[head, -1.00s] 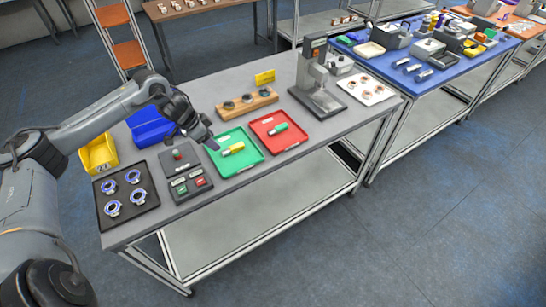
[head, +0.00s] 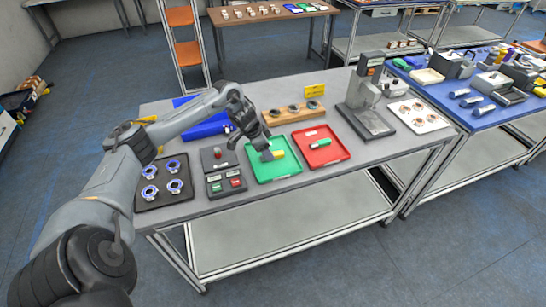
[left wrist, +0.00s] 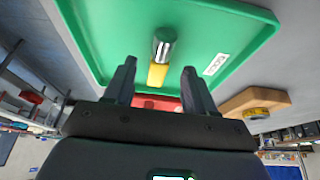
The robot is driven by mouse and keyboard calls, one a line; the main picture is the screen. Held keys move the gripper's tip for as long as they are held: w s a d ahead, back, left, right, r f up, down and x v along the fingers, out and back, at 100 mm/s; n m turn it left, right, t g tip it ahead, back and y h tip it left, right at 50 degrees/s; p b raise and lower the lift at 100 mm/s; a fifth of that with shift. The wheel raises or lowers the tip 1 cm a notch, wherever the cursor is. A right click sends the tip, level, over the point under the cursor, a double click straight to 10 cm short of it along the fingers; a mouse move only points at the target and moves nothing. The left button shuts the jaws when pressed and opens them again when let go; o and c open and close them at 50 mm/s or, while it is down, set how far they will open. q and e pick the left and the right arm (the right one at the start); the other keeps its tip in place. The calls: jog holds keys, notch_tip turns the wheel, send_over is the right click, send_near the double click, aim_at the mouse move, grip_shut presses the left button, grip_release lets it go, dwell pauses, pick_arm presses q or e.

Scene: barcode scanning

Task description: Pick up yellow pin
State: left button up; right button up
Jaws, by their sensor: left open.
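The yellow pin (head: 278,154) lies on the green tray (head: 287,172), partly hidden by my left gripper (head: 267,156) in the head view. In the left wrist view the yellow pin (left wrist: 158,75) has a grey metal section and a dark green end. My left gripper (left wrist: 159,67) is open there, with a finger on either side of the pin's yellow end. I see gaps between both fingers and the pin. My right gripper is not in view.
A red tray (head: 334,157) with a green-ended pin (head: 320,144) stands to the right. A button box (head: 226,183) and a dark tray of ringed parts (head: 178,195) are to the left. A wooden block (head: 293,115) stands behind, with a press (head: 366,90) farther right.

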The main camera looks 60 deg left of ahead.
pick_arm(q)
jog(key=shift+x, duration=1.2)
grip_shut()
